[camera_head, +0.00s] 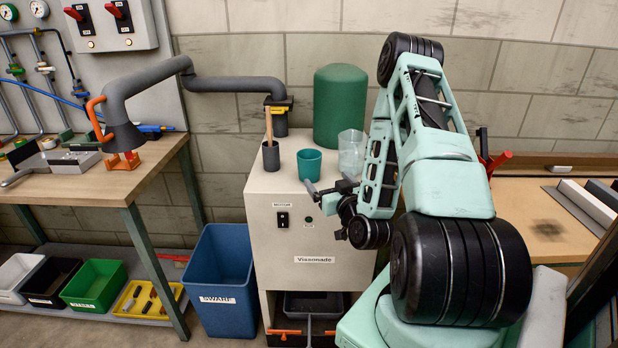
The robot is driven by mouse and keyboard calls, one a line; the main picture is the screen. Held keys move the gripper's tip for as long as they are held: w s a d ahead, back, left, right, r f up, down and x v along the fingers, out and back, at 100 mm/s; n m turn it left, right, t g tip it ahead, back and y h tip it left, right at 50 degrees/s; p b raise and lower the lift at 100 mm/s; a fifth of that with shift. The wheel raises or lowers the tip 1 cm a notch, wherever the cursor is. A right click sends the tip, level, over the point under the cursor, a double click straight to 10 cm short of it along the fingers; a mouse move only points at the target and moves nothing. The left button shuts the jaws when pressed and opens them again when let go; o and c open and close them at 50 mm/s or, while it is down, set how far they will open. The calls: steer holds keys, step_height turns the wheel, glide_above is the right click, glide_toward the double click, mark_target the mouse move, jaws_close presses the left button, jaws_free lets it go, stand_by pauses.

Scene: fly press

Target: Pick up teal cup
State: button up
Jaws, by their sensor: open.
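The teal cup (309,165) stands upright on top of the beige cabinet (268,184), near the middle of its top. My gripper (310,188) is at the end of my arm, low at the front edge of the cabinet top. Its fingers reach left, just in front of and below the cup in the picture. It is open, and no object shows between the fingers. The gap between the fingers and the cup is hard to judge from this view.
A dark grey cup with a wooden handle (270,156) stands left of the teal cup. A clear container (352,152) stands to its right. A green cylinder (340,108) is behind. A blue bin (222,265) stands on the floor.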

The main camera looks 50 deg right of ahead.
mark_target(314, 161)
steer(key=b+x, duration=0.6)
steer(key=x, duration=0.1)
steer(key=shift+w+d+r, duration=0.1)
steer(key=shift+w+d, duration=0.1)
steer(key=shift+w, duration=0.15)
steer(key=shift+w+d, duration=0.25)
steer(key=shift+w, duration=0.25)
steer(key=p+x, duration=0.1)
steer(key=x, duration=0.1)
steer(key=p+x, duration=0.1)
steer(key=x, duration=0.1)
steer(key=shift+w+a+r, duration=0.1)
steer(key=shift+r, duration=0.3)
steer(key=shift+w+d+f, duration=0.1)
steer(key=shift+w+d, duration=0.15)
steer(key=shift+w, duration=0.2)
steer(key=c, duration=1.2)
